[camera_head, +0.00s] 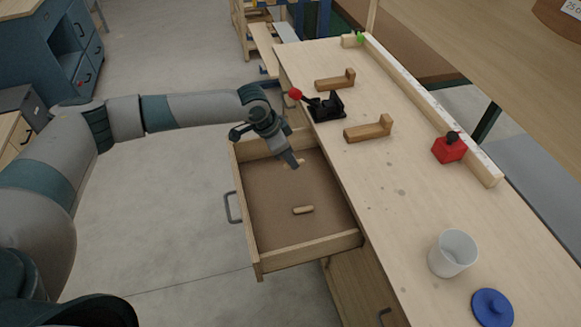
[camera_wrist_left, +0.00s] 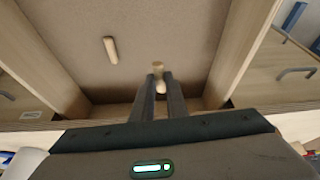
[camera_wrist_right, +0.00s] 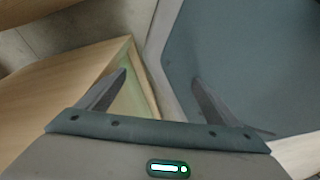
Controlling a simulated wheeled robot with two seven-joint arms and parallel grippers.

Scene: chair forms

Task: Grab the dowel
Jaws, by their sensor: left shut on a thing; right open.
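A short light wooden dowel (camera_wrist_left: 158,70) is between the fingertips of my left gripper (camera_wrist_left: 159,82), which is shut on it. In the head view my left gripper (camera_head: 291,161) points down into the open drawer (camera_head: 247,222), near its far end. The fingers hide part of the held dowel there. A second dowel (camera_head: 303,210) lies on the drawer's brown floor, apart from the gripper; it also shows in the left wrist view (camera_wrist_left: 110,50). My right gripper (camera_wrist_right: 160,92) is open with nothing between its fingers; it is outside the head view.
The drawer's wooden walls surround the left gripper. On the workbench (camera_head: 385,185) stand a black toggle clamp (camera_head: 326,106), two L-shaped wooden pieces (camera_head: 369,131), a red block (camera_head: 449,148), a white cup (camera_head: 452,252) and a blue lid (camera_head: 492,307). The bench middle is mostly clear.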

